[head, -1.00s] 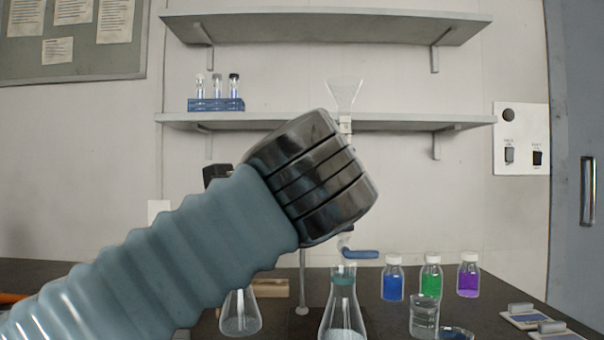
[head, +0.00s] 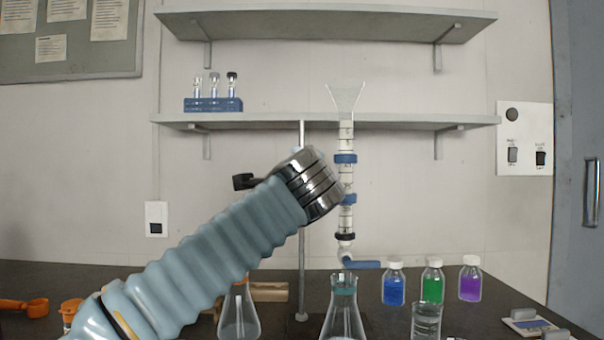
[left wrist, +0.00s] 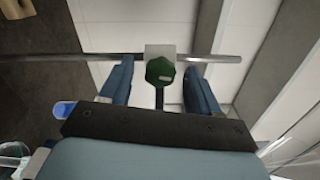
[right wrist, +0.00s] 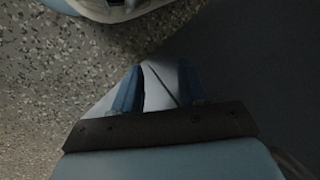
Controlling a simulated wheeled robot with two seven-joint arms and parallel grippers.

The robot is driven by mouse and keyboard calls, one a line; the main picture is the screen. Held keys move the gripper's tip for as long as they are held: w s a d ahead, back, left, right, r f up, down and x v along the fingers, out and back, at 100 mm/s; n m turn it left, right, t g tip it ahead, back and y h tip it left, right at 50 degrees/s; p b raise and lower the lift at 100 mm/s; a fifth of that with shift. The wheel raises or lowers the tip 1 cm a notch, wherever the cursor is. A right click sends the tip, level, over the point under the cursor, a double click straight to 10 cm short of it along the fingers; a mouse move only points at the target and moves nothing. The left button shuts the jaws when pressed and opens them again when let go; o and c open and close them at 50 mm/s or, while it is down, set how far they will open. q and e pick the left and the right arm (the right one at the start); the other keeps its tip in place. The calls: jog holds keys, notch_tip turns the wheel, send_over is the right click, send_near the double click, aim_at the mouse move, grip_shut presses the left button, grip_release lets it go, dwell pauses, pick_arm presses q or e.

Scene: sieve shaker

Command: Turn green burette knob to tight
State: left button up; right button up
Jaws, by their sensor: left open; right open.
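The green knob (left wrist: 160,72) shows in the left wrist view, on a pale block at a metal rod (left wrist: 110,58). My left gripper (left wrist: 158,66) is open, with one blue finger on each side of the knob and visible gaps between. In the head view my left arm hides its own fingers and the green knob. The burette (head: 346,180) stands upright just right of my left wrist, with a funnel (head: 346,96) on top and a blue stopcock handle (head: 362,265) at the bottom. My right gripper (right wrist: 160,68) is open and empty over the floor.
A flask (head: 343,315) stands under the burette, with another flask (head: 239,315) to its left. Blue (head: 393,285), green (head: 432,285) and purple (head: 469,283) bottles and a beaker (head: 426,322) stand to the right. Shelves (head: 400,122) run along the wall.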

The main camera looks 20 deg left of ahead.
pick_arm(q)
jog(key=shift+w, duration=0.1)
jog(key=c, duration=1)
jog(key=shift+m+p, duration=0.6)
jog(key=shift+m, duration=0.1)
jog(key=o, duration=1)
jog(key=b+v, duration=0.2)
jog(key=v, duration=1.1)
jog(key=shift+s, duration=0.4)
